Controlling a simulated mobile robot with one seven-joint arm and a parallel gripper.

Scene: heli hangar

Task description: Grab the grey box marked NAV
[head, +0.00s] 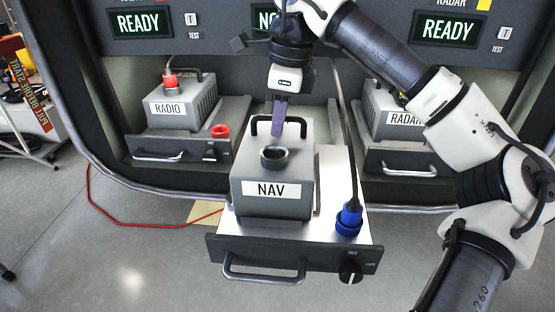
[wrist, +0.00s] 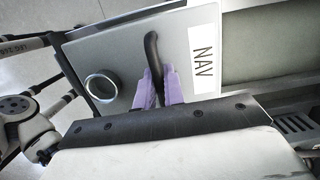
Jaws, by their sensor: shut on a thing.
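The grey box marked NAV (head: 272,185) sits upright on a pulled-out metal tray (head: 300,232) in the middle of the head view. A black handle (head: 262,122) arches over its top, and a dark round socket (head: 274,157) is on its top nearer the front. My gripper (head: 279,128) reaches down from above, its purple fingers at the handle. In the wrist view the fingers (wrist: 160,88) are shut on the handle (wrist: 152,55), one on each side. The white NAV label (wrist: 203,50) shows there too. The box appears to rest on the tray.
A blue plug (head: 349,218) on a dark cable stands at the tray's right side. The tray front has a handle (head: 264,274) and a knob (head: 350,268). A RADIO box (head: 180,100) is at left, a RADAR box (head: 392,110) at right. A red cable (head: 120,218) lies on the floor.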

